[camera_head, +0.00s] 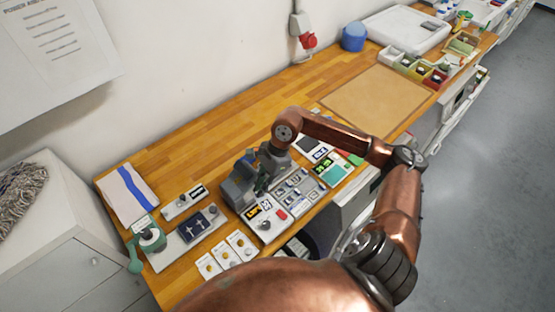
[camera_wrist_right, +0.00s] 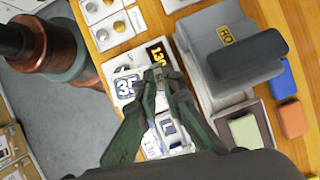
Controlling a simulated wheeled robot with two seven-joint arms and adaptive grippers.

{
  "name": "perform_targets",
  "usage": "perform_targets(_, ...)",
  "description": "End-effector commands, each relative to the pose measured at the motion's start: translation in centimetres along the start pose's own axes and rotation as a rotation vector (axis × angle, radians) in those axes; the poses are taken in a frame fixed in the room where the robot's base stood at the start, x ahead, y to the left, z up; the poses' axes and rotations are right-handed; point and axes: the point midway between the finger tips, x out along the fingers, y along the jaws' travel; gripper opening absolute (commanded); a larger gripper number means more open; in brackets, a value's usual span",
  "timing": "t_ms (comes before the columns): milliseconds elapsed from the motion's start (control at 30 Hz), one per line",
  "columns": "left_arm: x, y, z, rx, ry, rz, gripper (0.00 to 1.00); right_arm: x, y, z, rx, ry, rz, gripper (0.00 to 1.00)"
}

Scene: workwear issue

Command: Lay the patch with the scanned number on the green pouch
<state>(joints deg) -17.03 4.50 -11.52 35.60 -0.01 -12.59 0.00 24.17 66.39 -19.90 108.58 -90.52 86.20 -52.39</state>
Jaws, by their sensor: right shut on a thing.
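My right gripper (camera_head: 262,182) reaches down over the bench beside a grey device (camera_head: 238,190). In the right wrist view its fingertips (camera_wrist_right: 157,76) are closed together on something small whose face I cannot make out. Just past the tips is a black patch with yellow "130" (camera_wrist_right: 157,53); a dark patch with white "35" (camera_wrist_right: 127,87) lies left of it. I cannot tell whether either touches the fingers. A light green flat piece (camera_wrist_right: 245,132), perhaps the green pouch, lies right of the gripper on a dark base. My left gripper is not in view.
A grey tray (camera_head: 296,188) with several compartments lies right of the gripper. Blue (camera_wrist_right: 285,80) and orange (camera_wrist_right: 290,118) blocks are near the green piece. White cards (camera_head: 240,245) lie along the front edge. The brown mat (camera_head: 378,100) farther right is clear.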

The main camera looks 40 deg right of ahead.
Motion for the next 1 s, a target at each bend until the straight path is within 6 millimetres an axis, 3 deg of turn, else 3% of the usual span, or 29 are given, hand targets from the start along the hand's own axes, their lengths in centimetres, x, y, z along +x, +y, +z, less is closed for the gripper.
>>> perform_targets(300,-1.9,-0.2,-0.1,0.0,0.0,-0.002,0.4,-5.0,-0.8,-3.7,0.72,0.001,-0.303,0.0)
perform_targets(500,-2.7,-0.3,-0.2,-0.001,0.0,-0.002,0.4,-8.0,-1.1,-5.8,1.078,0.002,-0.45,0.0)
perform_targets(767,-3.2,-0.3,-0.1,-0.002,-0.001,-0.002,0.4,-9.9,-1.4,-7.3,1.295,0.002,-0.535,0.0)
perform_targets(1000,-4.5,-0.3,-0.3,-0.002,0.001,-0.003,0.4,-9.3,-4.8,-10.2,1.317,-0.001,-0.537,0.0)
